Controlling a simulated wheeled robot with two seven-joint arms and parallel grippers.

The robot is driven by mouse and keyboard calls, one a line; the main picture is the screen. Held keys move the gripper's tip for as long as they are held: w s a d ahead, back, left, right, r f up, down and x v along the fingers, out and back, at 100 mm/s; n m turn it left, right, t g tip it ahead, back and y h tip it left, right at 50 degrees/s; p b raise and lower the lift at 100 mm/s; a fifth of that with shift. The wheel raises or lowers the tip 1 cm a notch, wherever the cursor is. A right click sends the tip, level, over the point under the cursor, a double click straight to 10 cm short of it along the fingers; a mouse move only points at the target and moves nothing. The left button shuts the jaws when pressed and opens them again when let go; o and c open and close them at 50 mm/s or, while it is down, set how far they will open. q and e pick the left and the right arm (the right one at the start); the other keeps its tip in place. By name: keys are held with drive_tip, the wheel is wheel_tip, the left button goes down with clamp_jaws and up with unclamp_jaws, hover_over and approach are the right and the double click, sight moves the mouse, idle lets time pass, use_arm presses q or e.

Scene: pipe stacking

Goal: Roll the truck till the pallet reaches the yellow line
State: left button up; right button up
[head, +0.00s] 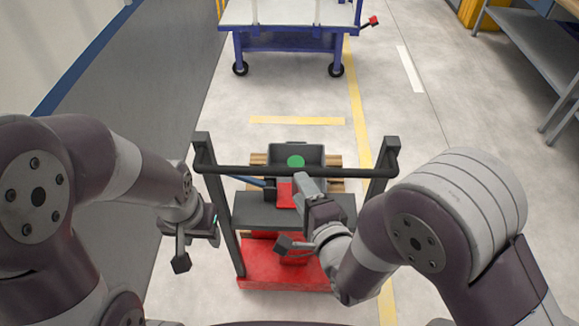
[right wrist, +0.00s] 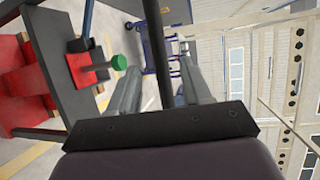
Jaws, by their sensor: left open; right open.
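The truck has a red base (head: 262,272), dark grey posts and a black handle bar (head: 240,170) across the top. Wooden pallet (head: 258,158) boards show beyond the bar, partly hidden by a dark bin. The yellow line (head: 298,120) crosses the floor beyond the pallet, with bare floor between them. My right gripper (head: 308,182) is open at the bar's middle; in the right wrist view the black bar (right wrist: 164,55) passes between its fingers (right wrist: 155,92). Contact is unclear. My left gripper (head: 212,226) is open and empty beside the truck's left post, below the bar.
A green round knob (head: 296,161) shows at the dark bin (head: 312,155); it also shows in the right wrist view (right wrist: 119,62). A blue cart (head: 290,40) stands beyond the line. A long yellow floor stripe (head: 358,110) runs along the right. A shelf (head: 535,45) is far right.

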drive_tip(key=x, duration=0.9)
drive_tip(key=shift+f, duration=0.1)
clamp_jaws()
idle(1.0)
